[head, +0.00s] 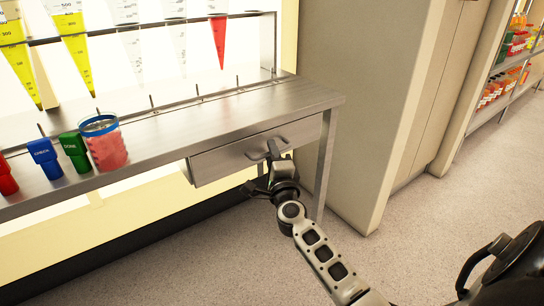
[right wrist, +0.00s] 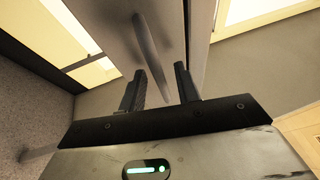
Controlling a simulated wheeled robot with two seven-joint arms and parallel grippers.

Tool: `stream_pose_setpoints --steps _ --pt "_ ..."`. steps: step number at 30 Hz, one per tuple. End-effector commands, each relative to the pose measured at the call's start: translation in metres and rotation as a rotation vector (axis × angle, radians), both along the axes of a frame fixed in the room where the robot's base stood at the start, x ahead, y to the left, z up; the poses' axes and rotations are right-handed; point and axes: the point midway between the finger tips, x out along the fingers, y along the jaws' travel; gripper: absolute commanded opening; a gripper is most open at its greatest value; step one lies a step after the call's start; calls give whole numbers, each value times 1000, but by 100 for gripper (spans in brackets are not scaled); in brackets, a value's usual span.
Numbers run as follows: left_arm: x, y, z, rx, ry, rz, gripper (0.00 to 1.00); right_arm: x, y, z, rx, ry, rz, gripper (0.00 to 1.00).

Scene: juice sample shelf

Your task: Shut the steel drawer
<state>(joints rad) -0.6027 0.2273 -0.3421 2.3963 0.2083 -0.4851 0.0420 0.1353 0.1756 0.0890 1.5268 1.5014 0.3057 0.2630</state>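The steel drawer (head: 225,160) sits under the right end of the metal bench, with a curved bar handle (head: 256,154) on its front. How far it stands out from the bench is hard to tell. My right gripper (head: 272,150) is at the drawer front, by the handle. In the right wrist view, the fingers of my right gripper (right wrist: 160,85) are apart. The handle (right wrist: 150,50) runs down the drawer front (right wrist: 115,40) toward the gap between them; whether they touch it is unclear. My left gripper is not in view.
The metal bench (head: 200,122) carries a jar of red liquid (head: 106,148) and green (head: 76,150), blue (head: 45,158) and red stamps on its left. Cones hang from a rack above. A bench leg (head: 325,165) and a beige cabinet (head: 350,100) stand right of the drawer.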

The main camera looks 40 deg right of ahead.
Motion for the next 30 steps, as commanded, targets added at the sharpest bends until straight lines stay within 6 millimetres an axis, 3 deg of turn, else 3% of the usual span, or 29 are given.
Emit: stream_pose_setpoints --steps 10,24,30 --pt "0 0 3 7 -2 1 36 -13 5 -3 1 3 -2 32" --pt "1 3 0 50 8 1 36 -111 46 -22 1 5 0 32" --pt "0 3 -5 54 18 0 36 -136 58 -26 1 3 1 32"
